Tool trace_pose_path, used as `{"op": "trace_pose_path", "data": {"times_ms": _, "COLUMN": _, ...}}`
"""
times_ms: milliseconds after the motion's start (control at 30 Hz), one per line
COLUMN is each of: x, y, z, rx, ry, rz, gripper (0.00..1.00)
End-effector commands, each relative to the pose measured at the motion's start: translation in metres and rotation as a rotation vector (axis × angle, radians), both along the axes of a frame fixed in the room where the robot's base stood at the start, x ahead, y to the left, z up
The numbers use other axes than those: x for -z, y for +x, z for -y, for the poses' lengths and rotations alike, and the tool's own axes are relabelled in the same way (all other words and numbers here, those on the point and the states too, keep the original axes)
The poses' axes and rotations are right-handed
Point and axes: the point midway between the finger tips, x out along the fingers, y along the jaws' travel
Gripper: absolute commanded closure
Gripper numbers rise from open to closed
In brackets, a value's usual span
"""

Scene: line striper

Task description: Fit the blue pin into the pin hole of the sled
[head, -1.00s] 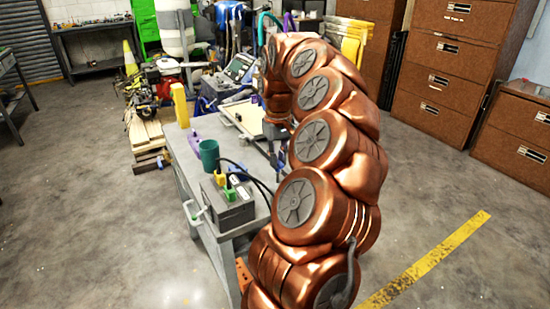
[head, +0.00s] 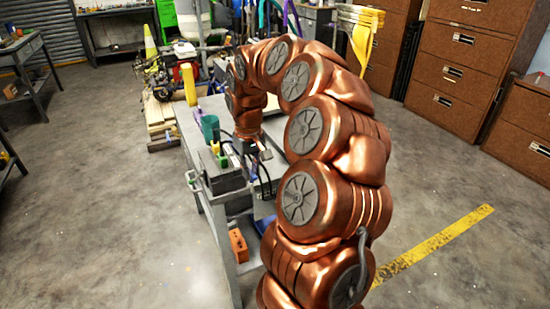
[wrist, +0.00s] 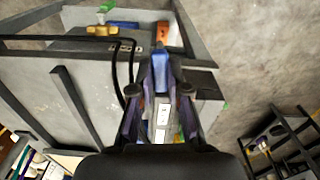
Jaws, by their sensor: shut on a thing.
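My gripper (wrist: 160,95) shows in the wrist view with its two fingers closed around a blue piece, which appears to be the blue pin (wrist: 160,70). The pin points away from the camera, above the side of the cart. In the head view my gripper (head: 258,152) is partly hidden by my arm, close beside the grey box on the cart; the pin cannot be made out there. I cannot pick out the sled or its pin hole in either view. My arm covers much of the cart's far right part.
The grey cart (head: 192,143) carries a grey box (head: 222,178) with black cables and yellow and green plugs, plus a green cup (head: 210,127). Open floor surrounds the cart's left side.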

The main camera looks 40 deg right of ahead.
Motion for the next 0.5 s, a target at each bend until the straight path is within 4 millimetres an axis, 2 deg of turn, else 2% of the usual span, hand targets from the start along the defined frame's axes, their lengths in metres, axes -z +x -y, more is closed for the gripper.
{"op": "trace_pose_path", "data": {"times_ms": 300, "x": 0.058, "y": 0.044, "z": -0.116, "rx": -0.096, "ry": 0.006, "rz": -0.018, "gripper": 1.0}}
{"op": "trace_pose_path", "data": {"times_ms": 500, "x": 0.083, "y": 0.066, "z": -0.171, "rx": -0.14, "ry": 0.007, "rz": -0.013, "gripper": 1.0}}
